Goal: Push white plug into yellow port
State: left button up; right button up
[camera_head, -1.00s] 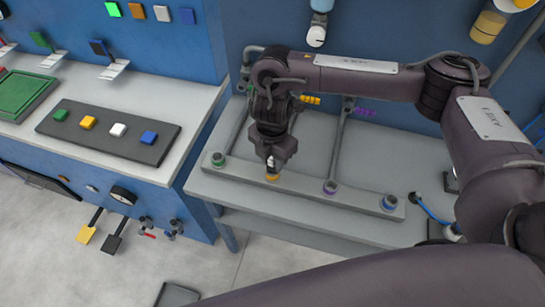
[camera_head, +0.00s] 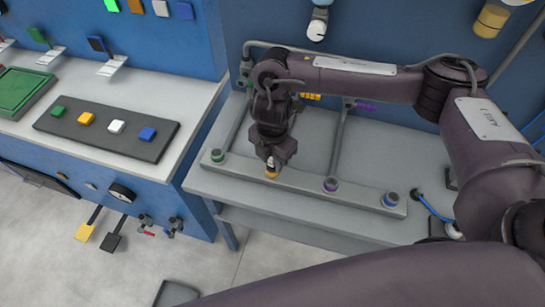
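The yellow port (camera_head: 271,174) is a small ring on the grey pipe rail, between the green port (camera_head: 217,156) and the purple port (camera_head: 331,184). The white plug (camera_head: 271,161) is a small pale piece standing right at the yellow port, below my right gripper (camera_head: 273,160). The gripper points down and its dark fingers come around the plug; it appears shut on it. How deep the plug sits in the port is too small to tell. My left gripper is not in view.
A blue port (camera_head: 390,199) sits at the rail's right end. The grey bench (camera_head: 390,150) has pipes and yellow and purple fittings at the back wall. On the left, a dark panel (camera_head: 100,135) carries several coloured buttons. A blue cable (camera_head: 432,209) lies at right.

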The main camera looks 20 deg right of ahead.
jog(key=o, duration=0.5)
jog(key=shift+o, duration=0.2)
notch_tip(320, 180, up, 8)
jog(key=shift+f+p, duration=0.1)
jog(key=shift+p, duration=0.4)
